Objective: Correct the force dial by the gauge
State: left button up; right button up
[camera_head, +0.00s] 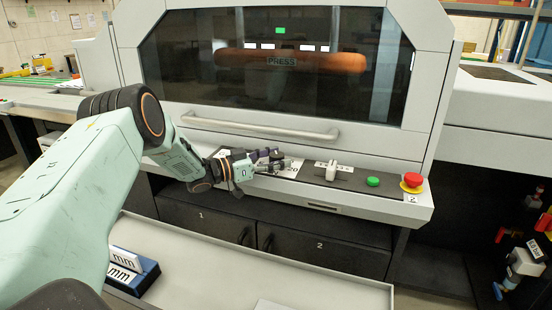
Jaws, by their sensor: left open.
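My left gripper (276,160) is open at the left part of the press's control panel (352,182). Its fingers point right, over or close to a pale marked plate (291,168), which they partly cover. Any dial under the fingers is hidden, and I cannot tell whether they touch anything. A white knob (332,171) stands upright on the dark strip, to the right of the fingers and apart from them. I cannot make out a gauge or its reading. My right gripper is out of view.
A green button (373,181) and a red emergency button (412,180) sit farther right. A long handle (262,127) crosses the press above my gripper. A pale tray (240,277) and a blue holder with "mm" cards (131,272) are in front.

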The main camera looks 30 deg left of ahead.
pick_arm(q)
jog(key=v, duration=1.2)
dwell(0.3)
